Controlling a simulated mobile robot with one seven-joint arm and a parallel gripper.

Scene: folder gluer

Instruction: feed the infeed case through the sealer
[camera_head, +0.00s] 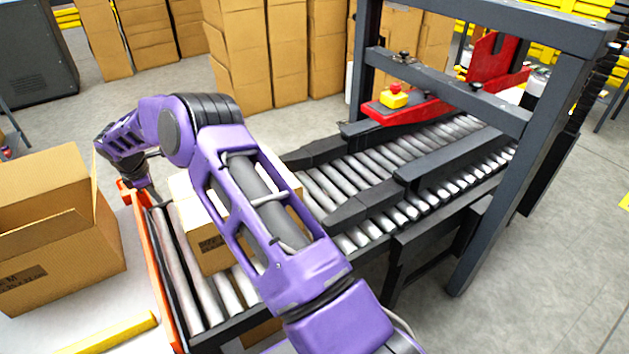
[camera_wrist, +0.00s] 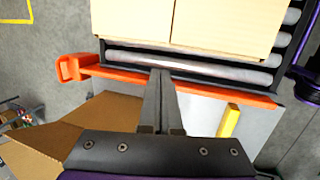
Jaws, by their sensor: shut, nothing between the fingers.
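The infeed case, a closed tan cardboard box (camera_head: 208,245), sits on the rollers at the near left end of the conveyor. My purple arm hides much of it in the head view. It also shows at the top of the wrist view (camera_wrist: 190,22). The sealer (camera_head: 440,85) is a dark frame over the rollers with a red head and a yellow and red button. My gripper (camera_wrist: 160,75) has its fingers together and empty. It points across the orange end bar (camera_wrist: 190,88) toward the case, apart from it. In the head view the fingertips are hard to make out.
An open carton (camera_head: 60,235) stands on the pale table at the left, near a yellow bar (camera_head: 112,334). Dark guide rails (camera_head: 375,200) flank the rollers (camera_head: 335,190) into the sealer. Stacked cartons (camera_head: 255,50) stand behind, with open floor between.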

